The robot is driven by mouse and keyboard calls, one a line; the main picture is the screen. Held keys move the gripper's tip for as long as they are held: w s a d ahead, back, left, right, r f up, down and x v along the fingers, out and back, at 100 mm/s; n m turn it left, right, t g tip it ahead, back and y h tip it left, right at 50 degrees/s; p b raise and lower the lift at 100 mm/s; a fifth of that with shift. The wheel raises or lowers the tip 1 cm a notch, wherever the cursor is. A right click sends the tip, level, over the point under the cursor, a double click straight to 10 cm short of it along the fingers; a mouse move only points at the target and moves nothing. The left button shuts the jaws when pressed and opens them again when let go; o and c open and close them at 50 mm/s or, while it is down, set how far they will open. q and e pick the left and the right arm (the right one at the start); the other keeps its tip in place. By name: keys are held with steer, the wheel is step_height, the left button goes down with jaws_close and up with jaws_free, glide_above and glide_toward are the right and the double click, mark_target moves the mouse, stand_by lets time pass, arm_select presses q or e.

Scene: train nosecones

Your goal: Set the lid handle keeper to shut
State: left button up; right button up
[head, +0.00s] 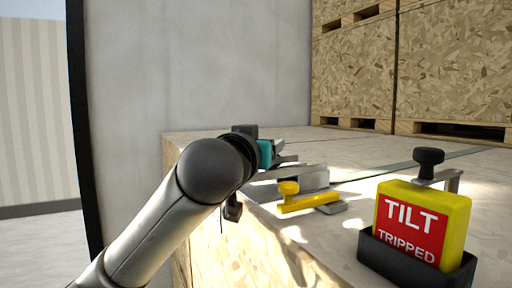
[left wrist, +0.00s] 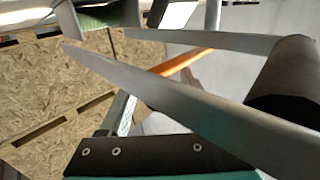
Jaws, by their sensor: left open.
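A yellow lever with a round yellow knob (head: 290,188) lies on top of the wooden crate (head: 270,235), near its left front edge. It looks like the keeper, but I cannot tell which setting it is in. A grey metal block (head: 315,178) stands just behind it. My right gripper is in neither view.
A yellow block with a red "TILT TRIPPED" label (head: 410,222) sits in a black holder (head: 388,262) at the right front. A black knob (head: 428,158) on a metal bracket stands behind it. Stacked wooden crates (head: 450,60) and a grey wall (head: 220,70) close off the back.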

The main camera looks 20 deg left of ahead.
arm_select(q)
steer(key=s, duration=0.2)
steer(key=s+b, duration=0.1)
steer(key=s, duration=0.1)
steer(key=s+d+b, duration=0.1)
steer(key=s, duration=0.2)
steer(key=s+d+b, duration=0.1)
steer(key=s+b, duration=0.6)
steer(key=s, duration=0.1)
stand_by(0.3)
stand_by(0.5)
